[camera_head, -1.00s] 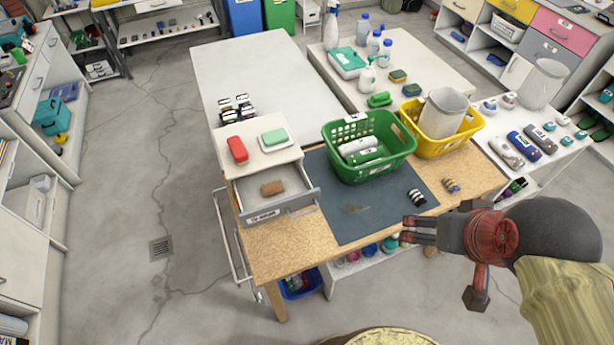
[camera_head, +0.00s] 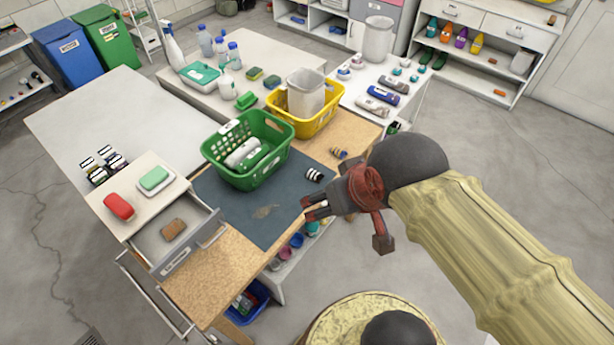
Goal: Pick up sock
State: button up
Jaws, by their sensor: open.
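A small black-and-white striped roll (camera_head: 314,174), which looks like a rolled sock, lies on the dark mat near the right edge of the wooden table. A second small roll (camera_head: 339,152), blue and tan, lies behind it on the bare wood. My gripper (camera_head: 311,208) is open and empty, pointing left over the table's front right edge. It is just in front of the striped roll in the picture and apart from it. Its height above the table is hard to tell.
A green basket (camera_head: 222,158) holding rolled items stands left of the striped roll. A yellow basket (camera_head: 322,124) with a pale bin stands behind. An open drawer (camera_head: 150,240) holds a brown block. The dark mat's (camera_head: 225,205) front part is mostly clear.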

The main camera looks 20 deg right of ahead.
aim_at(312, 174)
jog(key=i+l+z, duration=0.1)
jog(key=i+z, duration=0.6)
